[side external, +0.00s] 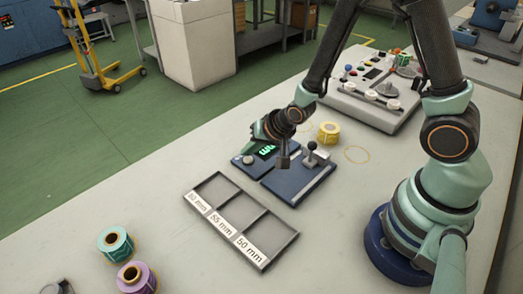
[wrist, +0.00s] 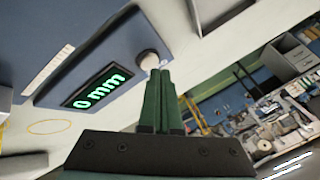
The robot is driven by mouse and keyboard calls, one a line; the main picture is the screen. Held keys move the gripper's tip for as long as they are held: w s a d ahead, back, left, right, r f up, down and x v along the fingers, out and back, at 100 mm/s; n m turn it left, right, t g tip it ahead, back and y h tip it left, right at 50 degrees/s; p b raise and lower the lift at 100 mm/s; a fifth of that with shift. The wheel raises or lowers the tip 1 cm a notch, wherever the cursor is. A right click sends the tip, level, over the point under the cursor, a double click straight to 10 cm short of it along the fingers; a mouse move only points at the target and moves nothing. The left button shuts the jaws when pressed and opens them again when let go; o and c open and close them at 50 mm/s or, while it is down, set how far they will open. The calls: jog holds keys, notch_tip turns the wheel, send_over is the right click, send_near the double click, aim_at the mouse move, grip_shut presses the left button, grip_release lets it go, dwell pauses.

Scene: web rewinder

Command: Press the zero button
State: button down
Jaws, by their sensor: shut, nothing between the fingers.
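The zero button is a round pale knob (wrist: 149,60) on a blue panel (wrist: 112,52). Beside it a display (wrist: 98,88) reads "0 mm" in green. In the side external view the knob (side external: 248,160) sits at the panel's left end, next to the partly hidden green display (side external: 265,152). My gripper (wrist: 158,72) is shut and empty, its green fingers together. In the wrist view the fingertips overlap the knob's lower edge; I cannot tell whether they touch it. In the side external view my gripper (side external: 253,143) is just above the knob.
A joystick (side external: 311,150) stands on the neighbouring blue panel. A labelled three-compartment tray (side external: 281,243) lies in front. A yellow roll (side external: 328,133) and a control console (side external: 375,100) are behind. Teal (side external: 116,242) and purple (side external: 137,277) rolls stand front left. The table left of the panel is clear.

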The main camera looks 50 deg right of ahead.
jog(key=shift+r, duration=0.35)
jog(key=shift+r, duration=2.5)
notch_tip(320, 180, up, 10)
jog(key=r+n, duration=0.1)
jog(key=n, duration=0.3)
send_over(250, 160)
jog(key=s+d, duration=0.3)
jog(key=s, duration=0.1)
jog(key=s+d+r+n+g+h, duration=0.1)
jog(key=s+d+r+n, duration=0.1)
jog(key=s+r, duration=0.3)
jog(key=s+n, duration=0.1)
jog(key=s, duration=0.2)
jog(key=shift+d+r+n+g, duration=0.2)
jog(key=shift+d+n+g, duration=0.1)
jog(key=shift+g, duration=0.1)
